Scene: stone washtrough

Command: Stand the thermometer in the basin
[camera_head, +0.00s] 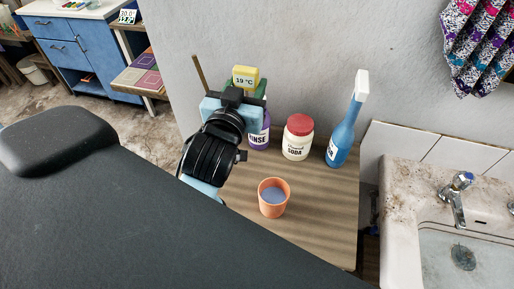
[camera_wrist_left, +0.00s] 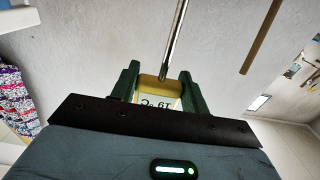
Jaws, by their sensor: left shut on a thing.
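The thermometer has a yellow head (camera_head: 245,76) with a display reading 19 °C. My left gripper (camera_head: 248,87) is shut on this head, in the air over the back of the small wooden table. In the left wrist view the yellow head (camera_wrist_left: 152,87) sits between the green fingers of my left gripper (camera_wrist_left: 160,84), and its metal probe (camera_wrist_left: 178,40) sticks out past them. In the head view the probe cannot be made out. The white basin (camera_head: 402,215), stained at its rim, is at the right with water in it, well apart from the thermometer. My right gripper is out of view.
On the wooden table (camera_head: 325,225) stand an orange cup (camera_head: 273,203) with bluish contents, a purple rinse bottle (camera_head: 260,135), a red-lidded soda jar (camera_head: 297,143) and a blue bottle (camera_head: 344,130). A tap (camera_head: 455,195) rises at the basin's back. A brown stick (camera_head: 200,75) stands behind my gripper.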

